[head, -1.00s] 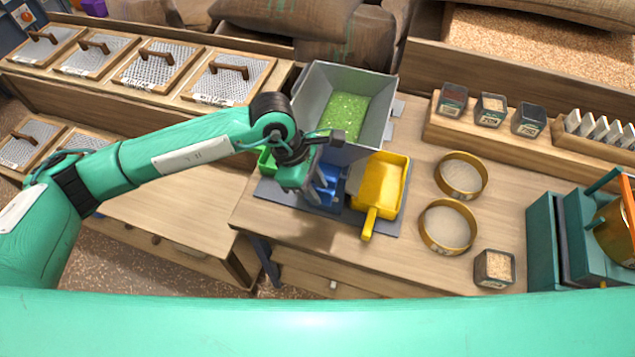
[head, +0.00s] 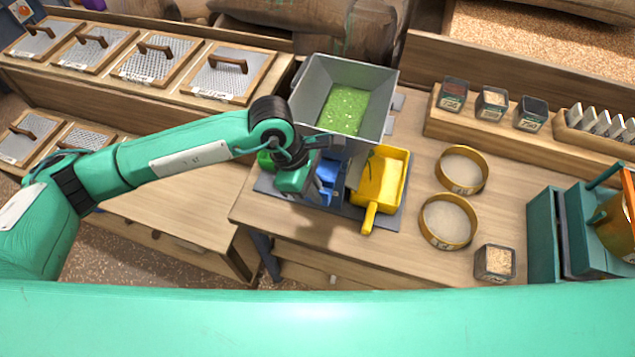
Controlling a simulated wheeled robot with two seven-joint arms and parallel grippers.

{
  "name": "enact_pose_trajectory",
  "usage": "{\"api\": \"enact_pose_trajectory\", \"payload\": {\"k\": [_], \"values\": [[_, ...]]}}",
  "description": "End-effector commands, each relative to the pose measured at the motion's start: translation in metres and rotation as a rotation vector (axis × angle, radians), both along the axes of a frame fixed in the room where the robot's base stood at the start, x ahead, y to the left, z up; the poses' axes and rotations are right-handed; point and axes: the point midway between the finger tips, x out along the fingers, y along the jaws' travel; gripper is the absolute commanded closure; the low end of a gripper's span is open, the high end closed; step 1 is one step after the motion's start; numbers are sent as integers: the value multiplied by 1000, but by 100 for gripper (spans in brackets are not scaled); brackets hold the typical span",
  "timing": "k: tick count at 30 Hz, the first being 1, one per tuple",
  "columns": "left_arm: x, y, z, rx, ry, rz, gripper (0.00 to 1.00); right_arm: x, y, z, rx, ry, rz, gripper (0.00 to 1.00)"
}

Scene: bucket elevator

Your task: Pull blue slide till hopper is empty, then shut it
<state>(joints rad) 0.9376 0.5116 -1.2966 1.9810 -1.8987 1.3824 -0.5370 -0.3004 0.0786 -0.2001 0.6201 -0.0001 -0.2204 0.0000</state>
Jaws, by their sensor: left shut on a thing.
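The grey hopper (head: 309,95) stands open-topped on the bench and holds green grains (head: 344,108) over its bottom. The blue slide (head: 327,174) shows low beneath the hopper, partly hidden by my arm. My left gripper (head: 314,166) is at the blue slide and shut on it; its fingertips are mostly hidden. A yellow scoop (head: 393,194) lies to the right of the slide, below the hopper, with its handle toward me. A thin streak of green shows in the scoop. My right gripper is not in view.
Two round sieves (head: 449,221) and a small box of grain (head: 495,262) are to the right. Small dark bins (head: 492,100) line a raised shelf. A teal machine (head: 573,235) stands at far right. A green object (head: 266,160) sits behind my left wrist.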

Motion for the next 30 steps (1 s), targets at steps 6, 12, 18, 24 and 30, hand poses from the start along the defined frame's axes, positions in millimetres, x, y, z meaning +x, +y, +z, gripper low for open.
{"api": "enact_pose_trajectory", "payload": {"k": [6, 12, 18, 24, 30], "values": [[-27, 9, -2, 1, -1, -2, 100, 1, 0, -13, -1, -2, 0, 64], [-32, 11, -1, 3, 2, -1, 100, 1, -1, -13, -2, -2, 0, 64], [-32, 11, -1, 3, 4, -2, 86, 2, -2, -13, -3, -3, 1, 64], [-32, 10, -1, 2, 2, -1, 72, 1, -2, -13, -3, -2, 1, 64], [-30, 11, 1, 1, 1, 0, 72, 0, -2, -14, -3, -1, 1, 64]]}}
